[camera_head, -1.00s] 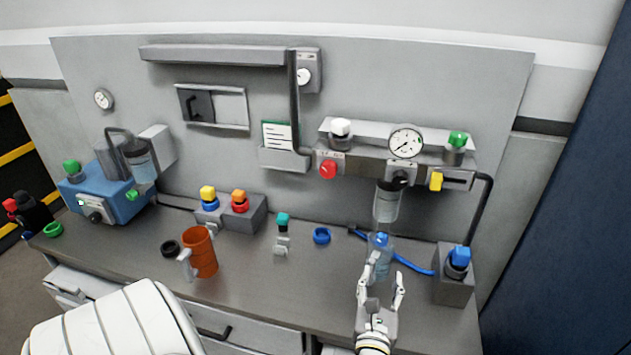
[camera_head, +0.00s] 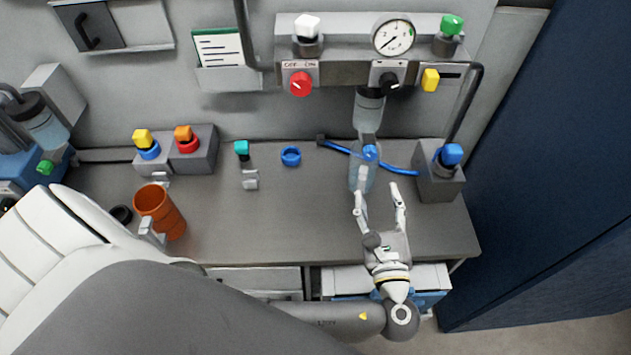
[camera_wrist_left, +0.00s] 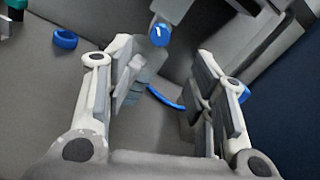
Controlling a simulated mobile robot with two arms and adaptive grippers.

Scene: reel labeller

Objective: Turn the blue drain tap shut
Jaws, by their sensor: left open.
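The blue drain tap (camera_head: 370,152) shows below the clear filter bowl (camera_head: 368,112), just above a clear bottle (camera_head: 362,178) on the bench. In the left wrist view the tap (camera_wrist_left: 159,34) is a round blue knob with a white mark, beyond the fingers near the top. My left gripper (camera_head: 379,193) is open, its fingers pointing at the bottle and tap. One fingertip appears close to the bottle; I cannot tell if they touch. Nothing is visibly gripped. My right gripper is not in view.
A blue hose (camera_head: 402,171) runs behind the bottle. A grey block with a blue knob (camera_head: 452,154) stands to the right. A blue ring (camera_head: 290,156) and an orange mug (camera_head: 160,212) are to the left. Bench space between mug and bottle is mostly clear.

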